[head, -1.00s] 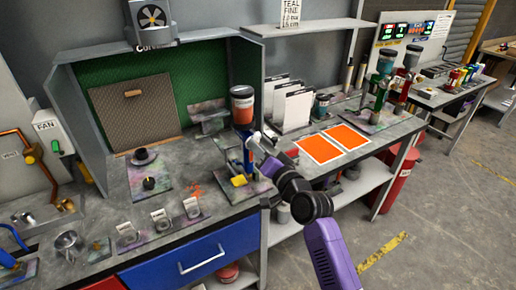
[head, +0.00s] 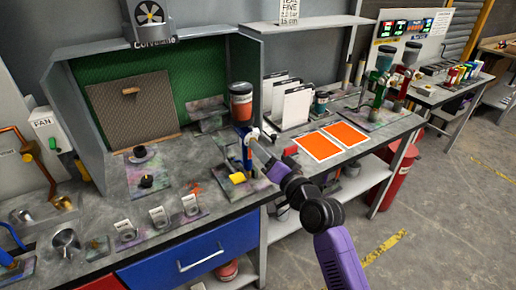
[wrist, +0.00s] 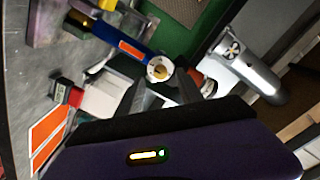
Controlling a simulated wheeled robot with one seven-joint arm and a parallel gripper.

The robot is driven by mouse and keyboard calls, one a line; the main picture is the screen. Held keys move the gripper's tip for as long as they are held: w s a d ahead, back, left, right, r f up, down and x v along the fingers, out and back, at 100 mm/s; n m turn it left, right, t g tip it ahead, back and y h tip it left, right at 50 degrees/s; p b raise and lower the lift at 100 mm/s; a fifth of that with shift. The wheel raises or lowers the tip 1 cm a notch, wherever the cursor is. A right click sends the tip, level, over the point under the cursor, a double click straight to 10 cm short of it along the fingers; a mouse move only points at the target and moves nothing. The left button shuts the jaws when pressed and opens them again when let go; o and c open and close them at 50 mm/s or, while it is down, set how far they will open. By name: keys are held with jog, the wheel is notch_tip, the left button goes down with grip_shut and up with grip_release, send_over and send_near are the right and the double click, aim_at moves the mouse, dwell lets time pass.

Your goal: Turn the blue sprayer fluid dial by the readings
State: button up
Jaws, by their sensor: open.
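The blue sprayer (head: 247,158) stands upright on the bench just outside the booth, with an orange-brown cup (head: 241,108) on top. In the wrist view its blue body (wrist: 118,44) runs slantwise, and a round pale dial with a brassy centre (wrist: 160,68) faces the camera. My gripper (head: 262,140) is at the sprayer's right side in the head view. In the wrist view my gripper (wrist: 162,88) is open, its dark fingers close to the dial, one to each side below it. I cannot tell whether they touch it.
Two orange panels (head: 345,133) lie on the bench to the right, beside upright white cards (head: 296,106). A board with lit readouts (head: 402,28) stands at the back right, its digits too small to read. Small labelled cups (head: 158,217) line the front left edge.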

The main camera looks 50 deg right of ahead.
jog(key=v, duration=0.4)
jog(key=shift+s+b, duration=0.15)
jog(key=shift+b, duration=0.15)
jog(key=s+a+f+n+g+y, duration=0.1)
jog(key=s+a+f+n, duration=0.1)
jog(key=s+a+n, duration=0.2)
jog(key=s+a+f+n+y, duration=0.2)
jog(key=s+a+n, duration=0.2)
jog(key=s+a, duration=0.7)
jog(key=s+a+f+n+g+y, duration=0.1)
jog(key=s+a, duration=0.6)
jog(key=s, duration=1)
jog(key=f+n+y, duration=0.1)
jog(key=f+n, duration=0.1)
jog(key=n, duration=0.1)
jog(key=shift+s+a+g, duration=0.2)
jog(key=shift+a+g, duration=0.1)
jog(key=shift+a, duration=0.1)
